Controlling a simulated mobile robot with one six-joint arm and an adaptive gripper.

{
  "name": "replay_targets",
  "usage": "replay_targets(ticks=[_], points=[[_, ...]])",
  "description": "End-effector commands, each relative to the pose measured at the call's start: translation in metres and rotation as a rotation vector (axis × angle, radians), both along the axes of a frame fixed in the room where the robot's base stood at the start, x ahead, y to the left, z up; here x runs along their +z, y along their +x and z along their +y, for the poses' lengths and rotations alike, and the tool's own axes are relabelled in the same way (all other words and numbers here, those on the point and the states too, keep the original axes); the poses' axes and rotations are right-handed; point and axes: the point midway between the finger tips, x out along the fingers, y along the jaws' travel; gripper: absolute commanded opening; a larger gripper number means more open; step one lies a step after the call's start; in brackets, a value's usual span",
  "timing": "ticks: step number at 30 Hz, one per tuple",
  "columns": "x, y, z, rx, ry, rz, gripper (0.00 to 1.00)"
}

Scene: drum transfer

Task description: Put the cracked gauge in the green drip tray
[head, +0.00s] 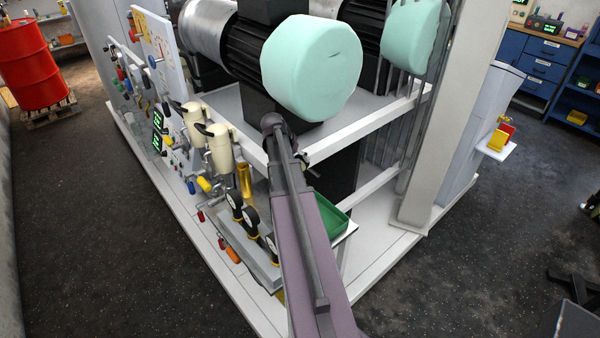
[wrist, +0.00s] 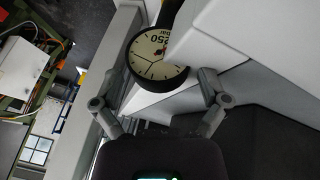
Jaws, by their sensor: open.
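In the wrist view a round gauge (wrist: 150,66) with a black rim, a cream dial and "250 bar" on it lies ahead of my gripper (wrist: 160,88). A white edge covers its right part. A dark reddish mark shows on the dial; I cannot tell whether it is a crack. My gripper is open, with its fingers spread to either side below the gauge. I cannot tell whether they touch it. The green drip tray (head: 331,217) shows in the head view, partly behind my arm. My gripper is not clear there.
Several dark gauges, one of them here (head: 250,220), stand on the bench left of my arm. Cream filter housings (head: 217,150) and a white frame beam (head: 375,125) stand close by. A mint-capped motor (head: 312,68) sits above.

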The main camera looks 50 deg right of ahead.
Motion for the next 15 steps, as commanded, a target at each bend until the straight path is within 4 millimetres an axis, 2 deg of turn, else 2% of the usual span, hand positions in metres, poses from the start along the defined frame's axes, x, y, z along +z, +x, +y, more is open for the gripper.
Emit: replay_targets(ticks=[1,6,15], points=[[-0.009,0.0,-0.004,-0.001,0.0,0.0,0.94],[-0.02,-0.002,-0.01,-0.002,0.0,-0.001,0.94],[-0.025,-0.003,-0.014,-0.001,0.0,0.0,0.94]])
